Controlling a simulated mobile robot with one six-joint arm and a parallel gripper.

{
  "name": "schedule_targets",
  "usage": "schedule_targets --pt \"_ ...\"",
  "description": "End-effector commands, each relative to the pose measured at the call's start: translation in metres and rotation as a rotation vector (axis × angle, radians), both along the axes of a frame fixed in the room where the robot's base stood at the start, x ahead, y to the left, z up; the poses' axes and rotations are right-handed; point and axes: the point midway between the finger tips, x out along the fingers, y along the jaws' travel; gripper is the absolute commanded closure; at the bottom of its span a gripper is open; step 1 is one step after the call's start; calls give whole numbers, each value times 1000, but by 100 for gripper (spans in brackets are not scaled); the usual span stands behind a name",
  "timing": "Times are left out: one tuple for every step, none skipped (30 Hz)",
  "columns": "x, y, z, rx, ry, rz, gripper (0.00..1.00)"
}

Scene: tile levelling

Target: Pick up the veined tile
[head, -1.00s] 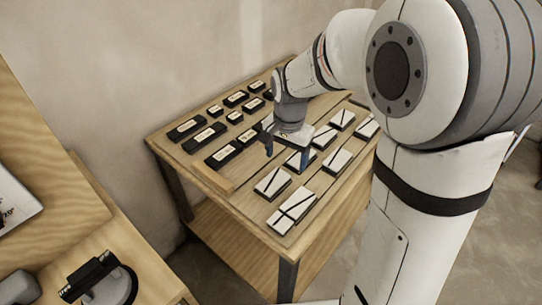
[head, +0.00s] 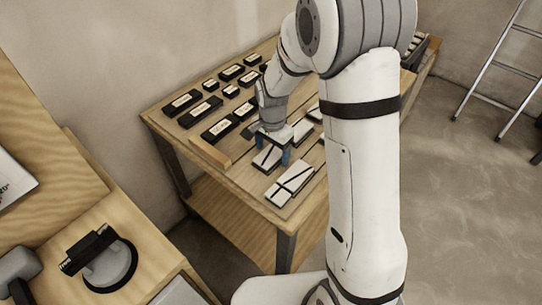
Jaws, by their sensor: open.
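Several white tiles with dark lines across them lie on the right half of the wooden table (head: 232,172); I cannot tell for sure which one is the veined tile. One white tile with a dark diagonal line (head: 266,160) lies right under my gripper (head: 271,150). My gripper points down, open, with its blue fingertips at or just above that tile; whether they touch it is unclear. Nearer the front edge lie more white tiles (head: 292,178), close together. Others behind are partly hidden by my arm.
Several black blocks with pale labels (head: 218,130) stand on the table's left half. A wooden strip (head: 209,153) lies along the left front. At lower left, a bench holds a suction lifter (head: 110,268) and a mallet (head: 18,272). A ladder (head: 508,60) leans at right.

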Motion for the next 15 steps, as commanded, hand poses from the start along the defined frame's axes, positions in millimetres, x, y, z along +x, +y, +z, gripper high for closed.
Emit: schedule_targets --pt "0 0 -2 0 0 0 24" --pt "0 0 -2 1 -1 0 24" --pt "0 0 -3 0 -1 0 24" --pt "0 0 -2 0 -1 0 24" --pt "0 0 -2 0 -1 0 24" --pt "0 0 -2 0 -1 0 24" --pt "0 0 -2 0 -1 0 24" --pt "0 0 -2 0 -1 0 25" --pt "0 0 -2 0 -1 0 29" --pt "0 0 -2 0 -1 0 31" --pt "0 0 -2 0 -1 0 33" --pt "0 0 -2 0 -1 -1 37" --pt "0 0 -2 0 -1 -1 39" --pt "0 0 -2 0 -1 -1 42" --pt "0 0 -2 0 -1 -1 45"
